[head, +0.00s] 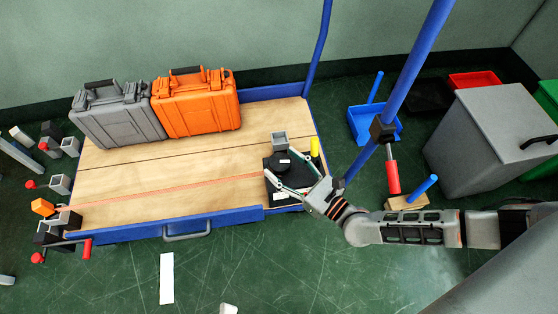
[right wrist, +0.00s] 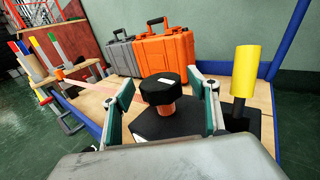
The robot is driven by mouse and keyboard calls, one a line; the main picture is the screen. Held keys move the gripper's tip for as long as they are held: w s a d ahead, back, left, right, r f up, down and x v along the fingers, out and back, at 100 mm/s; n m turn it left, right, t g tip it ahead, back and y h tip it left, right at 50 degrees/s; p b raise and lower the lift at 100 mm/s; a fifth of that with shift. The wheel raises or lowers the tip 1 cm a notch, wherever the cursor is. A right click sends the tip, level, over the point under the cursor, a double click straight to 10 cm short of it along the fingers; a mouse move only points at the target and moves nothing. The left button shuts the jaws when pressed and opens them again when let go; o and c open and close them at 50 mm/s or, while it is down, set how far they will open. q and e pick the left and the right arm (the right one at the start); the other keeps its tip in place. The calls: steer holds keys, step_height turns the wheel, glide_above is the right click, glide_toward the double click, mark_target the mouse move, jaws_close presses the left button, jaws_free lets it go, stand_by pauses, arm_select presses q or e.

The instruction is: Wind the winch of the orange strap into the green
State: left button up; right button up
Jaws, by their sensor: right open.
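The winch (head: 275,187) is a black unit at the right end of the wooden deck. Its round black knob (right wrist: 162,88) has a white mark on top and an orange-red shaft below. The orange strap (head: 180,188) runs flat along the deck from the winch toward an orange block (head: 43,207) at the far left. My right gripper (head: 288,171) is open, its two fingers on either side of the knob; the right wrist view shows gaps beside it. No green zone on the winch can be made out. My left gripper is out of view.
A yellow-topped handle (right wrist: 243,72) stands close to my right finger. A grey case (head: 117,115) and an orange case (head: 197,104) stand at the deck's back. A blue upright post (head: 410,68) rises near my right arm. The middle deck is clear.

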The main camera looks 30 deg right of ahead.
steer(key=shift+x, duration=0.9)
steer(key=c, duration=1.1)
steer(key=shift+a+m+h, duration=0.2)
steer(key=shift+m+h, duration=0.4)
steer(key=shift+h, duration=0.2)
steer(key=shift+c, duration=0.2)
steer(key=m+t+h, duration=0.1)
steer(key=m+h, duration=0.1)
steer(key=h, duration=0.1)
steer(key=shift+d+m+h, duration=0.15)
steer(key=shift+m+h, duration=0.45)
steer(key=shift+h, duration=0.5)
steer(key=o, duration=1.1)
steer(key=shift+o, duration=0.2)
